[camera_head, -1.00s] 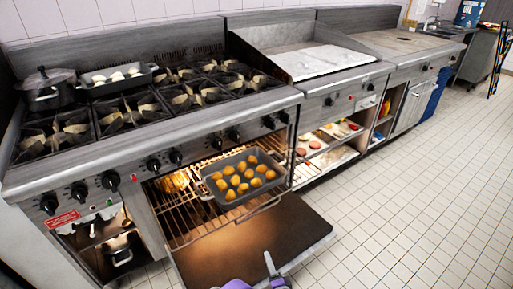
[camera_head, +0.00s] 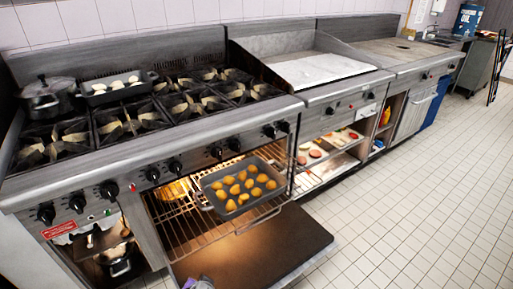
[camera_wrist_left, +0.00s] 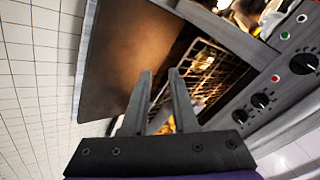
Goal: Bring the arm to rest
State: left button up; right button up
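My left gripper (camera_wrist_left: 160,74) shows in the left wrist view with its two grey fingers apart and nothing between them. It is in front of the open oven, with the lowered oven door (camera_wrist_left: 130,50) and the wire rack (camera_wrist_left: 205,65) beyond the fingers. In the head view only a small purple piece of my arm (camera_head: 198,283) shows at the bottom edge, over the near end of the door. My right gripper is not in view.
A grey tray of golden pieces (camera_head: 222,210) sits on the oven rack (camera_head: 180,222), which sticks out over the lowered door (camera_head: 285,245). A lidded pot (camera_head: 50,97) and a smaller tray (camera_head: 98,99) stand on the hob. The tiled floor on the right (camera_head: 420,200) is clear.

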pick_arm(q)
jog(key=s+a+r+n+g+h, duration=0.1)
jog(key=s+n+h, duration=0.15)
jog(key=s, duration=0.55)
jog(key=s+r+n+g+h, duration=0.1)
jog(key=s+n, duration=0.2)
jog(key=s, duration=0.5)
notch_tip(320, 180, up, 20)
jog(key=w+p, duration=0.2)
jog(key=p, duration=1.5)
jog(key=shift+w+a+f+t, duration=0.15)
jog(key=shift+w+a+t, duration=0.05)
jog(key=shift+w+t, duration=0.2)
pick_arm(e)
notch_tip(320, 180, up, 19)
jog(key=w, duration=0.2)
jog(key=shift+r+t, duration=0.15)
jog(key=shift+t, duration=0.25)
